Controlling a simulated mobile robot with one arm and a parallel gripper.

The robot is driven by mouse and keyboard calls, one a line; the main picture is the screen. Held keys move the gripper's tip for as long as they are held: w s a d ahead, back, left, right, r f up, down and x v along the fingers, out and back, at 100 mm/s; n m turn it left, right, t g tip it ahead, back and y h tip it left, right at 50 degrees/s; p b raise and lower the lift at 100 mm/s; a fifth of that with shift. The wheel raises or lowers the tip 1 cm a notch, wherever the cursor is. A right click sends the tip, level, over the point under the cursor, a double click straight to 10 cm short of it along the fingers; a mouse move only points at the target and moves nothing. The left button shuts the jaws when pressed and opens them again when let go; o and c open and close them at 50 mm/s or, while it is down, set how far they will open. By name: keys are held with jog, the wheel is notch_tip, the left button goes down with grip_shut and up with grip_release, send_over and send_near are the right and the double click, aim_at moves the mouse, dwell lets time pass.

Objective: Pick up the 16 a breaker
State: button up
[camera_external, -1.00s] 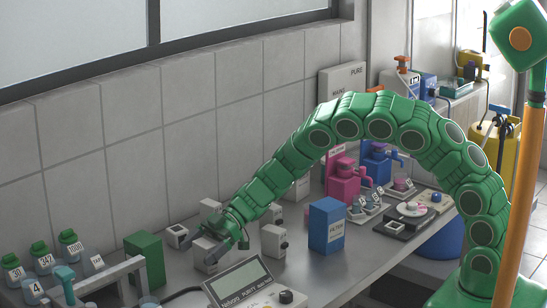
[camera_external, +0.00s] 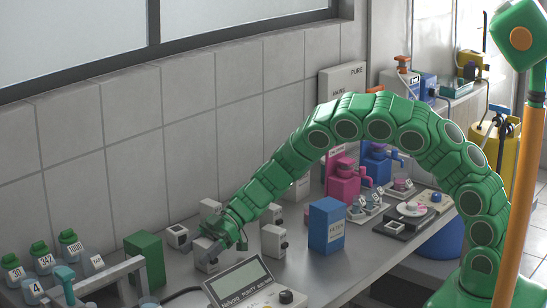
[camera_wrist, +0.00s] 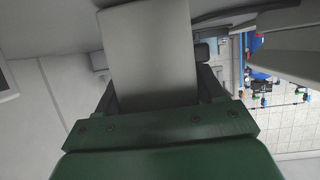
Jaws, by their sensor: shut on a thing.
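My gripper (camera_external: 215,251) is at the small light-grey box (camera_external: 205,264), which stands on the grey bench in the left half of the outside view. In the wrist view a plain grey block (camera_wrist: 152,50) fills the gap between the two dark fingers of my gripper (camera_wrist: 158,85), and they are shut on it. I take this block to be the breaker, but no 16 A label can be read. Similar light boxes stand close by: one behind (camera_external: 210,208), one to the left with a dark square face (camera_external: 178,236), one to the right with a dark knob (camera_external: 273,241).
A purity meter (camera_external: 240,284) stands in front of my gripper. A blue box (camera_external: 326,226) is to the right and a green box (camera_external: 146,258) to the left. Numbered green-capped bottles (camera_external: 70,245) stand at the far left. The tiled wall (camera_external: 130,150) runs behind the bench.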

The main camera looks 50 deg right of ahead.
aim_at(217, 258)
jog(key=shift+r, duration=0.7)
jog(key=s+d+r, duration=0.7)
jog(key=s+r, duration=0.4)
jog(key=s, duration=0.1)
jog(key=shift+r, duration=0.25)
